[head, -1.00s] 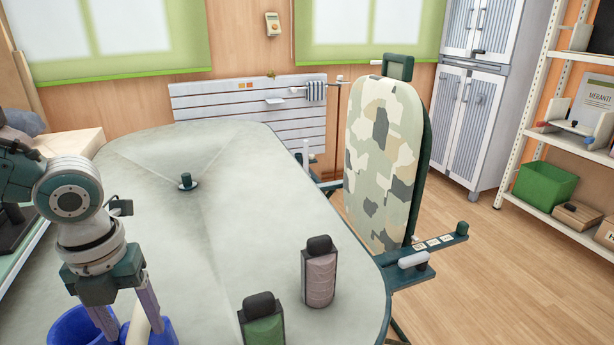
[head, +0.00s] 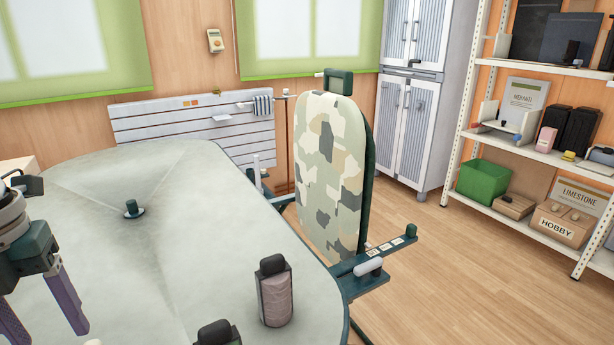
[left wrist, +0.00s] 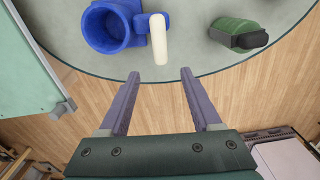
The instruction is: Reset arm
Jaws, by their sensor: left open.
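My left gripper (head: 45,312) is at the left edge of the head view, pointing down. In the left wrist view its two fingers (left wrist: 160,75) are apart with nothing between them. Ahead of the fingertips, on the table, are a blue cup-like container (left wrist: 110,27) and a cream rod (left wrist: 158,38) beside it. The rod's near end lies close to the gap between the fingertips; I cannot tell how far below them it is. My right gripper is not in view.
The grey-green table (head: 180,240) holds a pink bottle (head: 274,292) and a green bottle (left wrist: 238,32). A camouflage ironing board (head: 328,180) stands upright beyond its right edge. A shelf rack (head: 470,120) stands at the right, with open wooden floor (head: 440,270) before it.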

